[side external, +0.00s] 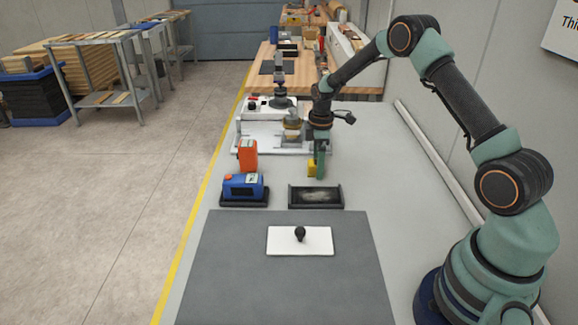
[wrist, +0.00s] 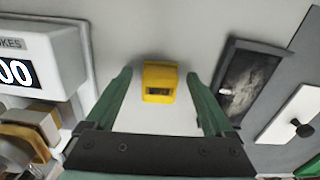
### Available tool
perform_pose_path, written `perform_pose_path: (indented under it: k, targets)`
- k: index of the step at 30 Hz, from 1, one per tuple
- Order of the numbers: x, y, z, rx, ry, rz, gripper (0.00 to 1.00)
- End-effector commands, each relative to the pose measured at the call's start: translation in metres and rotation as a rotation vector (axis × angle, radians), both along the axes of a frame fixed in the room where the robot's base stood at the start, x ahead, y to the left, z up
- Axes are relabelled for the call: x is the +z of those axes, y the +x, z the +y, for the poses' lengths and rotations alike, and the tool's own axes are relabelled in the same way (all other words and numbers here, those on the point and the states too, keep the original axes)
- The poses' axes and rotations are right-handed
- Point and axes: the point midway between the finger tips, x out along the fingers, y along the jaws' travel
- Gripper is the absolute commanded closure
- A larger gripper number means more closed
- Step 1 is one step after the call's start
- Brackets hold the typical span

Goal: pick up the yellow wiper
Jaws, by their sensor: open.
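The yellow wiper (side external: 312,168) is a small yellow block on the pale bench top, behind the black tray. In the wrist view the wiper (wrist: 160,82) shows in the gap between my two green fingers, with clear space on both sides. My gripper (wrist: 160,76) is open and empty. In the side external view my gripper (side external: 320,165) points down right beside the wiper and overlaps its right part. I cannot tell the exact height of the fingertips over the bench.
A black tray (side external: 315,206) lies in front of the wiper. An orange container (side external: 247,155) and a blue device (side external: 243,187) stand to the left. A white machine (wrist: 45,50) is close on the left in the wrist view. A white plate (side external: 280,240) with a black knob lies on the grey mat (side external: 240,280).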

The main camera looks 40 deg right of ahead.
Motion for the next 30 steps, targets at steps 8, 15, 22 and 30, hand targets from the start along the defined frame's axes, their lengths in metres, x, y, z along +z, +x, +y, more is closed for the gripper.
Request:
perform_pose_path:
  k: [8,15,22,30]
  targets:
    - [0.0,0.0,0.0,0.0,0.0,0.0,0.81]
    - [0.0,0.0,0.0,0.0,0.0,0.0,1.0]
    - [0.008,0.0,0.0,0.0,0.0,-0.001,1.0]
    - [0.052,0.001,0.0,0.0,-0.002,-0.005,1.0]
